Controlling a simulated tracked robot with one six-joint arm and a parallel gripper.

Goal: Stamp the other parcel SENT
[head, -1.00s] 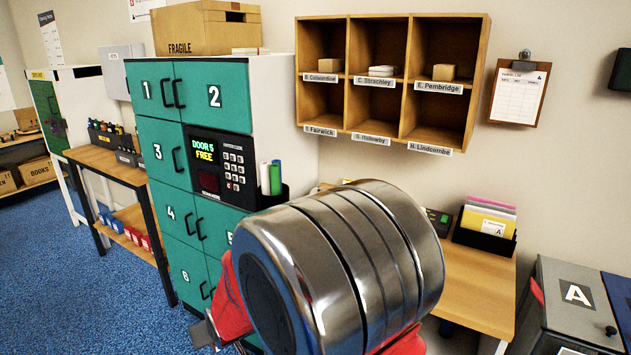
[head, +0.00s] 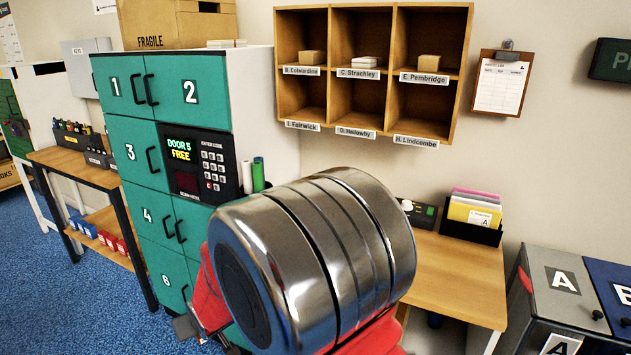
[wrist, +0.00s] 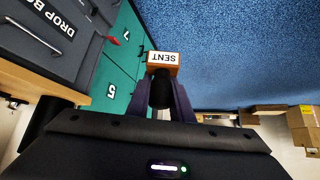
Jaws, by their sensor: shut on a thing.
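In the wrist view my gripper (wrist: 161,98) is shut on the dark handle of the SENT stamp (wrist: 161,69). The stamp has an orange-brown block with a white SENT label and is held out in the air, clear of any surface. In the head view my arm hides the stamp and the fingertips. Small parcel-like items sit in the upper pigeonholes: a brown one (head: 312,57) at the left, a white stack (head: 365,62) in the middle and a brown one (head: 429,62) at the right. I cannot tell which parcel is meant.
Teal lockers (head: 150,188) with a keypad (head: 214,172) stand left of my arm. The wooden desk (head: 455,280) below the pigeonholes (head: 290,98) holds a file box (head: 470,232), with bare space in front. Grey and blue lettered bins (head: 545,300) stand at the right.

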